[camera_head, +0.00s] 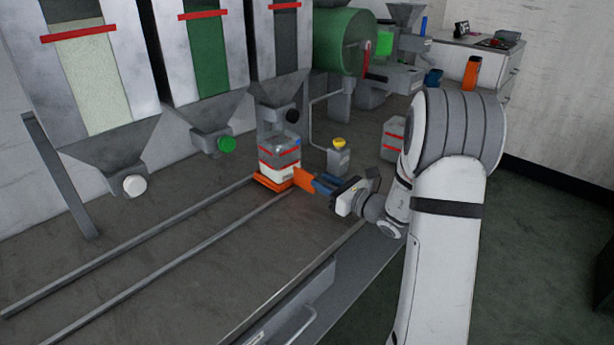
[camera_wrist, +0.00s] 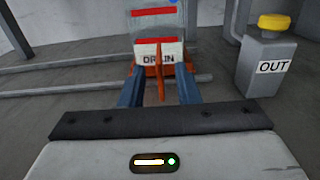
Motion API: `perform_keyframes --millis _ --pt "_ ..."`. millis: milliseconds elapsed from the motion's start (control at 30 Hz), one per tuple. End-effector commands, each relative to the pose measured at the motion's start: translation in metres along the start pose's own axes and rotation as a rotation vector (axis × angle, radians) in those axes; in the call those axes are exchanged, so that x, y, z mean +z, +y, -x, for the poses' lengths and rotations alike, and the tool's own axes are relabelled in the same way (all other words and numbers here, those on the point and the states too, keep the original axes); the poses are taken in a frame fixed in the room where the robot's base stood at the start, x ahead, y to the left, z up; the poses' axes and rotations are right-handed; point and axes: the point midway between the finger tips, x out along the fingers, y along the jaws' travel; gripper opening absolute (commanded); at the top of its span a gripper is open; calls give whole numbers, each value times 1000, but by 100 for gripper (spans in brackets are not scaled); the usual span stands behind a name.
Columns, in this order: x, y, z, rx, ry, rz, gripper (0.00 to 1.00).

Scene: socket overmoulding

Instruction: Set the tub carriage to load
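The tub carriage (camera_head: 266,184) is an orange base on the rails under the dark-grey hopper's outlet. It carries a clear tub (camera_head: 279,152) with red bands and a white lower part. The wrist view shows a partly covered label on the tub that seems to read DRAIN (camera_wrist: 174,58). The carriage's orange handle (camera_head: 304,178) points toward my gripper (camera_head: 322,185). In the wrist view the blue fingers of my gripper (camera_wrist: 160,92) stand on both sides of the upright orange handle (camera_wrist: 160,80), with gaps visible. My gripper is open and holds nothing.
Two rails (camera_head: 150,238) run to the lower left, clear of objects. Hoppers with white (camera_head: 134,185), green (camera_head: 226,144) and black (camera_head: 292,115) knobs stand behind. A grey post with a yellow button (camera_head: 338,143), labelled OUT (camera_wrist: 272,67), stands close right. Another red-banded tub (camera_head: 392,140) is further right.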

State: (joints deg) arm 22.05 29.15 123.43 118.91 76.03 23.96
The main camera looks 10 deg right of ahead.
Motion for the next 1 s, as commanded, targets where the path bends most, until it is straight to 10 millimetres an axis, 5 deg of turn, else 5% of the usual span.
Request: perform_keyframes --millis 400,767,1000 --pt "0 1 -60 3 1 3 29" --pt "0 1 -66 1 2 3 29" --pt "1 0 -65 1 2 3 9"
